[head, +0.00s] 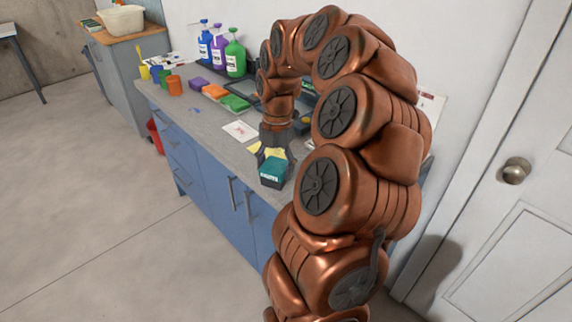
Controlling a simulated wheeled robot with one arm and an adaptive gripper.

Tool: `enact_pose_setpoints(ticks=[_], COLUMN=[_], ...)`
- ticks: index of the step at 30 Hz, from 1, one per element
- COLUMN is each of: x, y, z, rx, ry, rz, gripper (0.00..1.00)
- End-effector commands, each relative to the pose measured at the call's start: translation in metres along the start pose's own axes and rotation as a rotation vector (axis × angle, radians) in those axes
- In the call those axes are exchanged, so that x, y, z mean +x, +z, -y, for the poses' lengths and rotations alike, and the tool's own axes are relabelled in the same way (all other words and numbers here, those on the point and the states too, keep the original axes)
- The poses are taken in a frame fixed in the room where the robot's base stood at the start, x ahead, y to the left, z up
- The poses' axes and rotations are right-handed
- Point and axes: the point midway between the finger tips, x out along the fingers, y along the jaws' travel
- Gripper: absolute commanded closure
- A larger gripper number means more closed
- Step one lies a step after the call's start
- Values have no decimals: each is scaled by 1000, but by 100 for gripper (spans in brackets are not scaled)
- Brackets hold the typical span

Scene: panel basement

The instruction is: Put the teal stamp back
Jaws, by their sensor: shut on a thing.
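The teal stamp (273,173) is a small block with a dark teal top and white lettering on its side. My gripper (273,155) points down at the front part of the grey counter and is shut on the teal stamp. Whether the stamp touches the counter is unclear. A dark tray or stand (268,84) lies along the wall behind, largely hidden by my arm. The place where the stamp belongs cannot be made out.
Blue, purple and green bottles (235,55) stand at the back. Small coloured pots (174,85) stand at the far left. A white door (500,200) is at right.

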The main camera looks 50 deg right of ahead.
Motion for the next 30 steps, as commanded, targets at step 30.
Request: enact_pose_setpoints(ticks=[30], x=[29], y=[55], z=[6], rx=[1], ry=[-1], rz=[-1], gripper=[54])
